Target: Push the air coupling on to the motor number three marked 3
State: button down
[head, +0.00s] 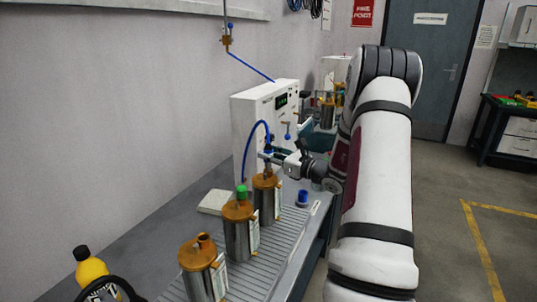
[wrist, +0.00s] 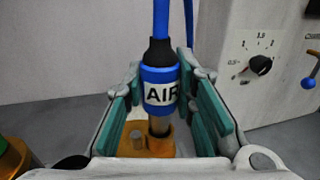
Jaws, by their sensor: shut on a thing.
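My gripper (wrist: 160,100) is shut on the blue air coupling (wrist: 160,88), marked AIR, with teal pads on either side of it. The coupling is roughly upright with its blue hose rising from a black collar. Directly below it is a metal stub on the copper-coloured top (wrist: 155,143) of a motor; I cannot tell how far the coupling sits over the stub. In the head view my gripper (head: 273,156) is over the farthest of three metal motors (head: 267,203). The nearer ones are a green-capped motor (head: 241,232) and an open-topped motor (head: 203,272). Their numbers are not readable.
A white test unit (head: 257,118) with a display stands behind the motors; its dial (wrist: 260,64) shows at right in the wrist view. A blue cap (head: 302,198) lies right of the motors. A yellow bottle (head: 91,270) is at the near left.

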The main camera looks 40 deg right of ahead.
jog(key=shift+f+b, duration=0.35)
jog(key=shift+f, duration=0.35)
jog(key=c, duration=1.2)
grip_release()
jog(key=shift+c, duration=0.2)
jog(key=shift+s, duration=0.1)
jog(key=s+d, duration=0.1)
jog(key=s, duration=1)
jog(key=shift+s+d, duration=0.15)
jog(key=shift+s, duration=0.25)
